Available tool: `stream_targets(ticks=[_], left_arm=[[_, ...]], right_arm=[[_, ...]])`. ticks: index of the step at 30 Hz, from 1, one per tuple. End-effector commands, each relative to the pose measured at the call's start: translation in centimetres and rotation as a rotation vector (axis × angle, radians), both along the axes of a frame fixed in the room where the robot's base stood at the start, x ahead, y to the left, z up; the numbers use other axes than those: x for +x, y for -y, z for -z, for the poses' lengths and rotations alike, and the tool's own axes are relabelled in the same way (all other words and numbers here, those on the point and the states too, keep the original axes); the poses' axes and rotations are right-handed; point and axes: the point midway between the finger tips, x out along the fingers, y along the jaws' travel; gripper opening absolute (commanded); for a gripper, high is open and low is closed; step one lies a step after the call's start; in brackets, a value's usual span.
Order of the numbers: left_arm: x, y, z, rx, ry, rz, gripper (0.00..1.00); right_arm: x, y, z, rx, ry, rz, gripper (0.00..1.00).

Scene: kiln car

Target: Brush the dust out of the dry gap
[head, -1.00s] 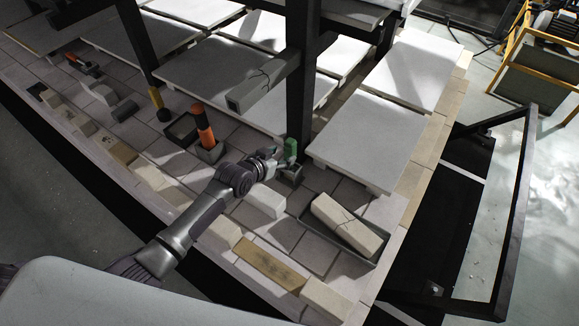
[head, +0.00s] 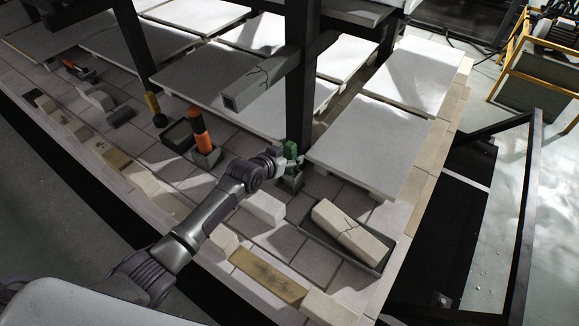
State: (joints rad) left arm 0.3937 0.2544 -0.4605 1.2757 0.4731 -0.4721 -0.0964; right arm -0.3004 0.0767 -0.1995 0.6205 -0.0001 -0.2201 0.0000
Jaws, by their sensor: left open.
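My left gripper (head: 288,162) is open, with its fingers at a green upright object (head: 291,149) that stands in a small grey holder (head: 291,181). The green object may be a brush handle; its lower part is hidden, and I cannot tell whether the fingers touch it. The edge row of pale bricks includes a brown marked brick (head: 268,275) and another brown brick (head: 116,158). I cannot tell which joint is the dry gap, and no dust is clear at this size. My right gripper is not in view.
A dark post (head: 300,85) stands just behind the gripper, with a cracked grey beam (head: 262,80) overhead. A cracked brick (head: 350,230) lies in a dark tray (head: 378,262). An orange-handled tool (head: 200,130) stands in a holder. White slabs (head: 370,145) fill the back.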

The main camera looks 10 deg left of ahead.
Motion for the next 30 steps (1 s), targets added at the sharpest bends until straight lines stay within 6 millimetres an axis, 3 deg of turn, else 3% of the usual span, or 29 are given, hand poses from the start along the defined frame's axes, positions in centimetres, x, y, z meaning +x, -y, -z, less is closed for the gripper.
stream_targets(ticks=[23,30], left_arm=[[-0.01,-0.01,0.00,0.000,0.000,0.000,0.58],[-0.01,-0.02,0.01,0.000,0.000,0.000,0.18]], right_arm=[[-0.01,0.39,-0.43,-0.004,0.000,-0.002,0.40],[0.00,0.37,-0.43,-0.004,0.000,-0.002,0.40]])
